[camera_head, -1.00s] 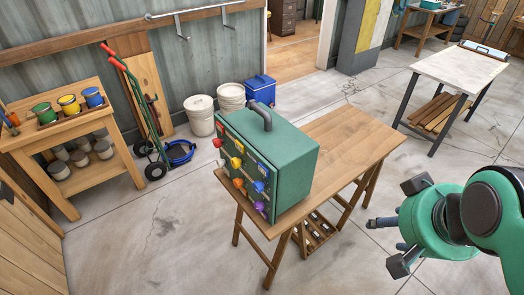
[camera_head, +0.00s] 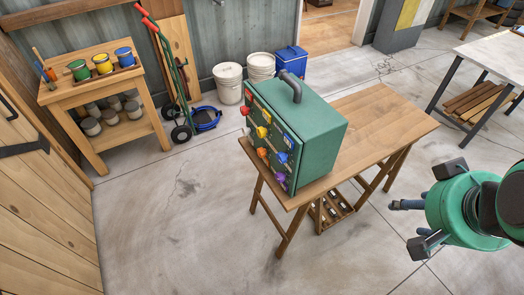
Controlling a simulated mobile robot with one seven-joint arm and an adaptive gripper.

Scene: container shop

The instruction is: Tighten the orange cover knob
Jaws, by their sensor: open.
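A green metal box (camera_head: 318,135) with a dark top handle stands on a wooden trestle table. Its left-facing front carries several coloured knobs. The orange knob (camera_head: 263,153) is on the left side of that face, below a yellow knob (camera_head: 262,132) and left of a blue knob (camera_head: 282,158). The knobs are small, and I cannot tell how tight the orange one is. My gripper (camera_head: 438,206) is at the right edge of the view, open and empty, well apart from the box and to the right of the table.
The table (camera_head: 385,120) has a bare top right of the box. A paint bench (camera_head: 75,92), hand truck (camera_head: 168,75), white buckets (camera_head: 228,84) and blue cooler (camera_head: 291,62) stand along the wall. A pale-topped table (camera_head: 490,55) is at upper right. The floor left of the box is clear.

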